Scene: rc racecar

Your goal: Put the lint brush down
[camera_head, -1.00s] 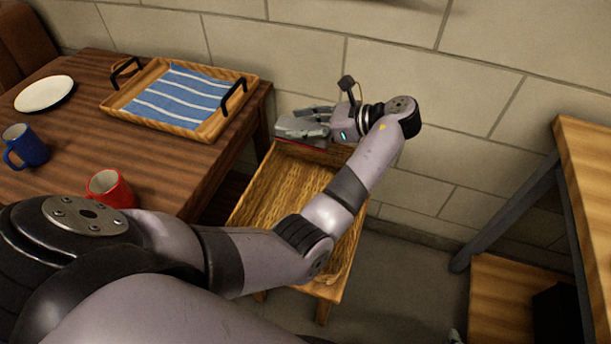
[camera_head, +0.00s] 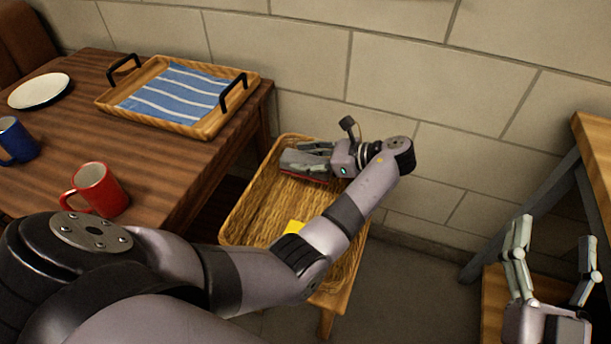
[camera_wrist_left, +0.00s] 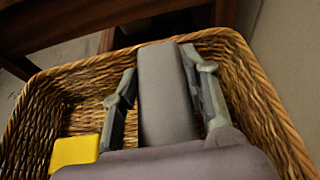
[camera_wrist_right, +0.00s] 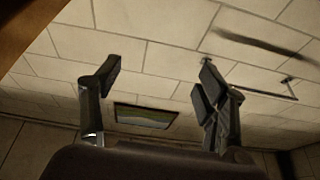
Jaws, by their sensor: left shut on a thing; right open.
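The lint brush (camera_wrist_left: 166,98) is a grey block in the left wrist view; in the head view a thin red edge shows under it (camera_head: 306,179). My left gripper (camera_head: 308,158) is shut on it, with one finger along each side. The gripper and brush are at the far end of a wicker basket (camera_head: 250,197), inside its rim or just above it. I cannot tell whether the brush touches the basket floor. My right gripper (camera_head: 553,238) is open and empty at the lower right, away from the basket.
A yellow block (camera_wrist_left: 75,152) lies in the basket, which stands on a small wooden stand (camera_head: 328,303). The table (camera_head: 150,165) at left holds a tray with a blue striped cloth, a plate, and red and blue mugs. A wooden shelf unit (camera_head: 592,135) stands right.

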